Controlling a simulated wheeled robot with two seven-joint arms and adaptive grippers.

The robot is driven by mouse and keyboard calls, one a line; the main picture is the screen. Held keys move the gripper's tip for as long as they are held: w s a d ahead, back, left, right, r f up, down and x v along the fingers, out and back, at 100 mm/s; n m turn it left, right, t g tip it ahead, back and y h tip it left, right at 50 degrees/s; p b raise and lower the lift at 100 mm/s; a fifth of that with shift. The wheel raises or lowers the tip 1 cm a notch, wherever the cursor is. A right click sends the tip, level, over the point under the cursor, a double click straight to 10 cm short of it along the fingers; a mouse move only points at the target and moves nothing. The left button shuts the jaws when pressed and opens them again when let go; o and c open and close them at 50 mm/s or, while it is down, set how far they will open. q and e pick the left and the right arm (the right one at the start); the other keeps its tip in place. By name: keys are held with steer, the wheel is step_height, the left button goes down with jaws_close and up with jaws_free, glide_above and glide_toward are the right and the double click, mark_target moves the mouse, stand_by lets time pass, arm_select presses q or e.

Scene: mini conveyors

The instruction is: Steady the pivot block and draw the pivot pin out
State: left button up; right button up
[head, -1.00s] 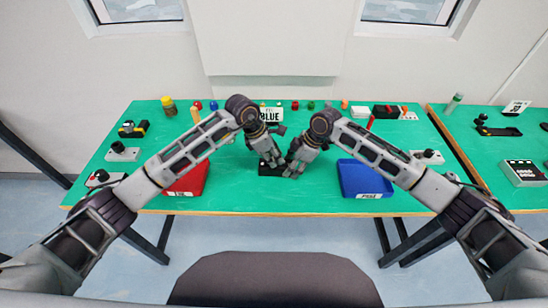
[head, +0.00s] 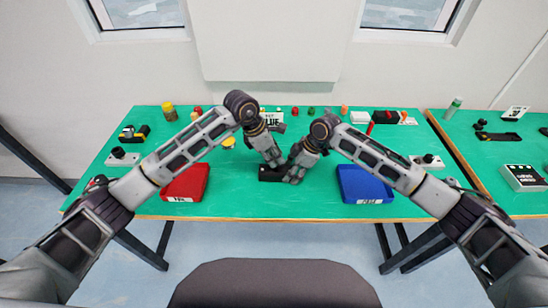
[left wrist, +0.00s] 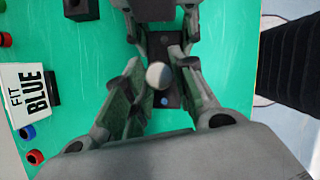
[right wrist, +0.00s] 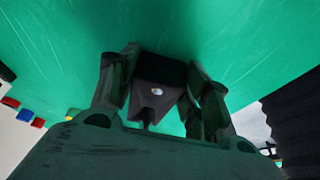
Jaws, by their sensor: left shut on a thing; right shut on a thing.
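The dark pivot block (head: 268,174) stands on the green table in front of me. My right gripper (head: 292,173) is shut on it from the right; in the right wrist view the block (right wrist: 158,92) sits between the two fingers (right wrist: 160,85). My left gripper (head: 274,160) is over the block, pointing down. In the left wrist view its fingers (left wrist: 163,85) are shut on the pivot pin, whose pale round head (left wrist: 158,75) shows between them. The dark block (left wrist: 168,92) lies beneath. The pin's shaft is hidden, so I cannot tell how deep it sits.
A red tray (head: 187,184) is left of the block and a blue tray (head: 363,186) is right of it. A "FIT BLUE" sign (left wrist: 28,95) and small coloured pieces stand behind. A yellow piece (head: 229,142) lies behind the red tray. The table front is clear.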

steer(key=shift+s+f, duration=0.2)
steer(key=shift+f, duration=0.15)
stand_by(0.4)
steer(key=o, duration=1.1)
steer(key=shift+c, duration=0.2)
steer(key=o, duration=0.3)
steer(key=shift+w+r, duration=0.1)
steer(key=shift+w+r, duration=0.1)
steer(key=shift+r, duration=0.1)
steer(key=shift+v, duration=0.8)
steer(key=v, duration=1)
steer(key=shift+d+r, duration=0.1)
